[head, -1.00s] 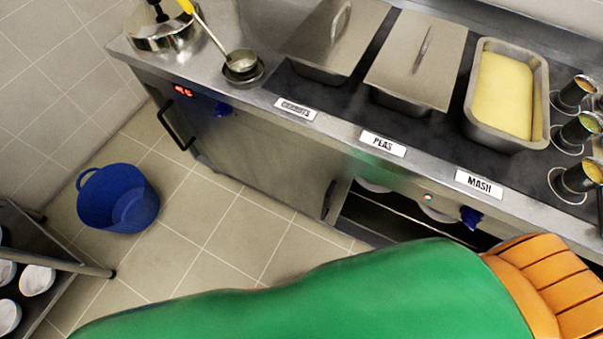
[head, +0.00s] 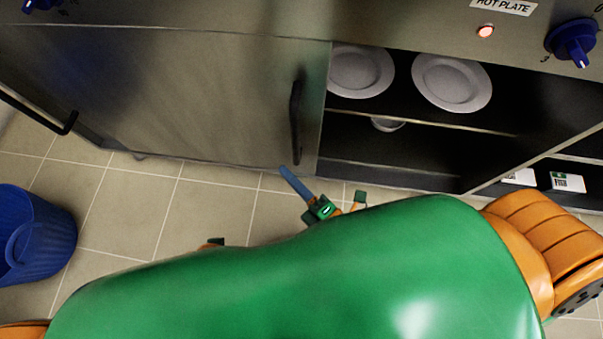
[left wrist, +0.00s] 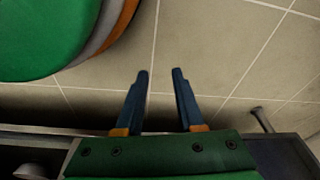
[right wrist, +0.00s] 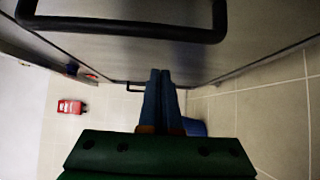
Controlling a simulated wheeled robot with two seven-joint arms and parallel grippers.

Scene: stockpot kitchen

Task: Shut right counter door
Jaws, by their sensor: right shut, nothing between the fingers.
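The steel counter door (head: 190,100) covers the left part of the counter front, with a black vertical handle (head: 296,120) near its right edge. Right of it the counter is open and its shelves show. My right gripper (head: 284,170) is shut and empty, low in front of the door and below the handle. In the right wrist view a black bar handle (right wrist: 120,28) crosses above the shut fingers, apart from them. My left gripper (left wrist: 160,72) is open and empty over the floor in the left wrist view.
Plates (head: 452,82) and a bowl (head: 387,125) stand on the shelves in the opening. A blue bucket (head: 35,235) stands on the floor at left. Another black handle (head: 40,112) sticks out at far left. A red object (right wrist: 70,106) shows in the right wrist view. Tiled floor lies clear below the door.

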